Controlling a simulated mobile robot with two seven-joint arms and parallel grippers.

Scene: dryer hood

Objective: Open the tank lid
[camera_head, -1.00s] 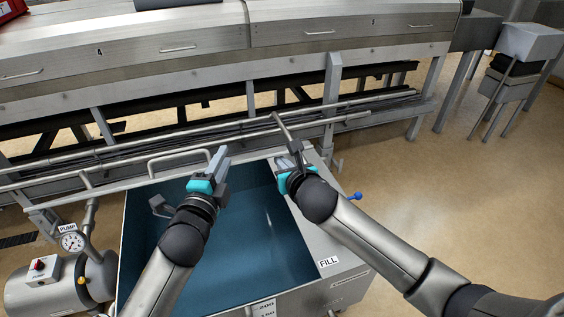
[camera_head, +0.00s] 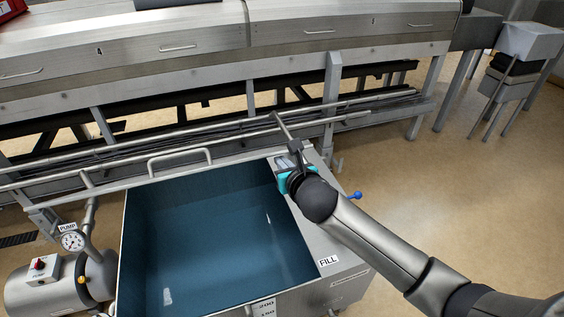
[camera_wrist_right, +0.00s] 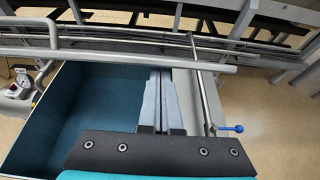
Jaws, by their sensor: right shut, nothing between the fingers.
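The tank (camera_head: 124,270) stands open, and its blue inside (camera_head: 215,235) shows in the head view. A bar handle (camera_head: 180,155) sits along its back edge; I cannot tell from here whether it belongs to the lid. The same handle shows at the upper left of the right wrist view (camera_wrist_right: 52,45). No lid covers the opening. My right gripper (camera_head: 280,163) is over the tank's right back corner, beside the opening. In the right wrist view its two fingers (camera_wrist_right: 163,80) are together with nothing between them. My left gripper is not in view.
A pipe (camera_head: 286,130) runs down close to my right gripper. A blue-knobbed valve (camera_head: 355,196) sticks out at the tank's right side. A pump (camera_head: 60,285) with a gauge (camera_head: 72,241) stands at the left. The long metal machine (camera_head: 200,60) spans the back.

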